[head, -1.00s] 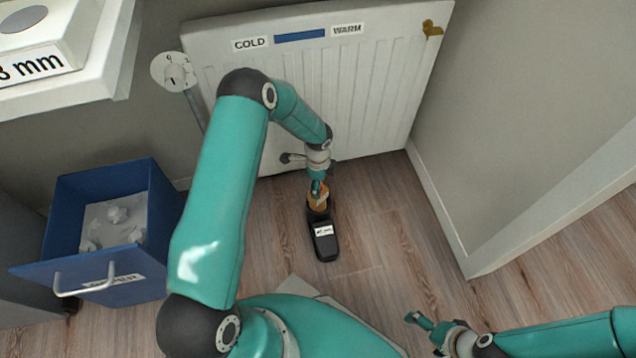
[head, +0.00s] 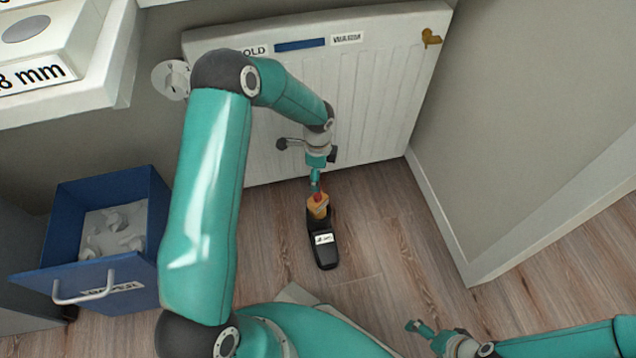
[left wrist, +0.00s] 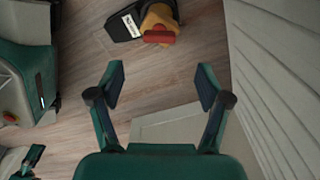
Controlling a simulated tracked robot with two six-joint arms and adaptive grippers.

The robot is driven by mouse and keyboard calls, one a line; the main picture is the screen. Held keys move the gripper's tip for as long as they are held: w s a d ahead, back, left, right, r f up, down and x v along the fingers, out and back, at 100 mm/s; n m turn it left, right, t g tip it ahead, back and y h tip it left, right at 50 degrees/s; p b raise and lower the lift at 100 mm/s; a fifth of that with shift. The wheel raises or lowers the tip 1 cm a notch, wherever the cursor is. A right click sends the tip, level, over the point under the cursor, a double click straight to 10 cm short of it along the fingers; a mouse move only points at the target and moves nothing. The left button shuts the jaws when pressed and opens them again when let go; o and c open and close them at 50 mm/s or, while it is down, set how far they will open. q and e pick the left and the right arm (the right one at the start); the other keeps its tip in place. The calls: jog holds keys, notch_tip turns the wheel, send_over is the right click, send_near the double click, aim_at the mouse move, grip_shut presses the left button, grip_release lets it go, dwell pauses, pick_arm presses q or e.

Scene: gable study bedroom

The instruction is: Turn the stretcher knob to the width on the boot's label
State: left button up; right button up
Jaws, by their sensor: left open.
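A black boot (head: 325,252) stands on the wood floor in front of the radiator, with a white label (head: 324,238) too small to read. A tan stretcher (head: 317,209) sits in its opening, with a red knob (head: 318,197) on top. The left wrist view shows the boot (left wrist: 122,28), stretcher (left wrist: 160,15) and red knob (left wrist: 160,36) at the top, beyond the fingertips. My left gripper (left wrist: 161,82) is open and empty, apart from the knob; in the head view (head: 315,182) it is just above it. My right gripper (head: 412,328) is low right, its jaws unclear.
A white radiator (head: 375,100) stands behind the boot. A blue drawer (head: 130,275) holding pale crumpled items is at left. A white box (head: 60,45) marked "8 mm" sits on a ledge at upper left. The floor right of the boot is clear.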

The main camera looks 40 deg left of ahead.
pick_arm(q)
notch_tip(320, 180, up, 2)
jog(key=shift+r, duration=0.25)
dwell(0.4)
